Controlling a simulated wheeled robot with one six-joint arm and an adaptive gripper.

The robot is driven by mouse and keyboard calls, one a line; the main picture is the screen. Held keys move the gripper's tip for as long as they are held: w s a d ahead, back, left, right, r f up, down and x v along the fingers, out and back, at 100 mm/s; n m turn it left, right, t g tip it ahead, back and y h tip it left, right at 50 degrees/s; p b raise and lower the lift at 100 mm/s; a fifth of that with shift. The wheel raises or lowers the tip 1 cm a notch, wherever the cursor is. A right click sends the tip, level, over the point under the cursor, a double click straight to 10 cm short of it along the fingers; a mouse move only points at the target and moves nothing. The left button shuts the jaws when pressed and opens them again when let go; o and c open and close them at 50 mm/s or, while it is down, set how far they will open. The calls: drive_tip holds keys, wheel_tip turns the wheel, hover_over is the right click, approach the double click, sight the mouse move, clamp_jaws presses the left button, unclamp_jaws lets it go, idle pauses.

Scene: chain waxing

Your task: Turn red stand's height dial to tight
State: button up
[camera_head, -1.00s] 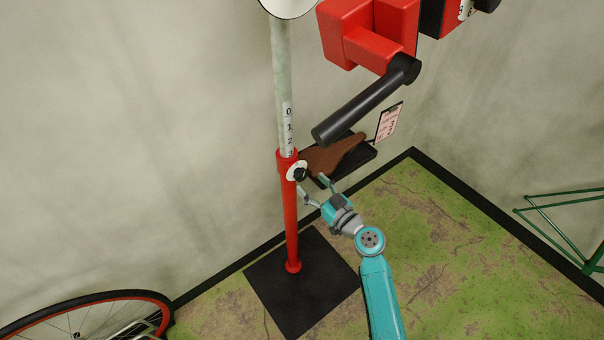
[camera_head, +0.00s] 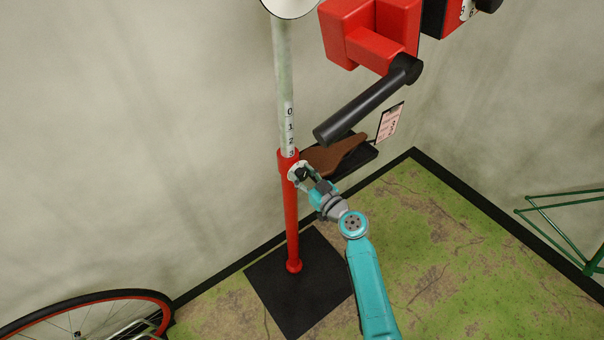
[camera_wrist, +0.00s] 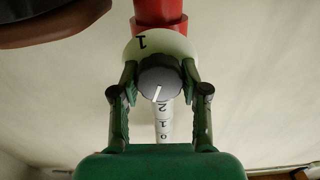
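The red stand (camera_head: 291,220) is an upright tube on a black base, with a pale numbered post rising out of it. Its height dial is a dark round knob (camera_wrist: 160,77) on a white disc (camera_wrist: 175,46). A "1" shows on the disc's upper left in the wrist view. The knob's white pointer line points down and slightly left there. My gripper (camera_wrist: 160,88) is open, with one finger on each side of the knob. I cannot tell whether the fingers touch it. In the head view, my gripper (camera_head: 307,179) partly covers the dial.
A brown saddle (camera_head: 333,155) lies on a black shelf just right of the dial. A black handle (camera_head: 365,101) on a red clamp (camera_head: 370,35) hangs above. A bicycle wheel (camera_head: 90,297) is at lower left, a green frame (camera_head: 560,228) at right.

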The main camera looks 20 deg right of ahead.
drive_tip(key=shift+m, duration=0.4)
drive_tip(key=m, duration=0.5)
drive_tip(key=shift+d+m, duration=0.15)
drive_tip(key=shift+m, duration=0.15)
drive_tip(key=m, duration=0.7)
drive_tip(key=shift+d+f, duration=0.1)
drive_tip(key=m, duration=0.6)
drive_tip(key=shift+f+m, duration=0.15)
drive_tip(key=shift+m, duration=0.15)
drive_tip(key=m, duration=0.5)
drive_tip(key=shift+f+m, duration=0.1)
drive_tip(key=shift+m, duration=0.6)
drive_tip(key=o, duration=1.1)
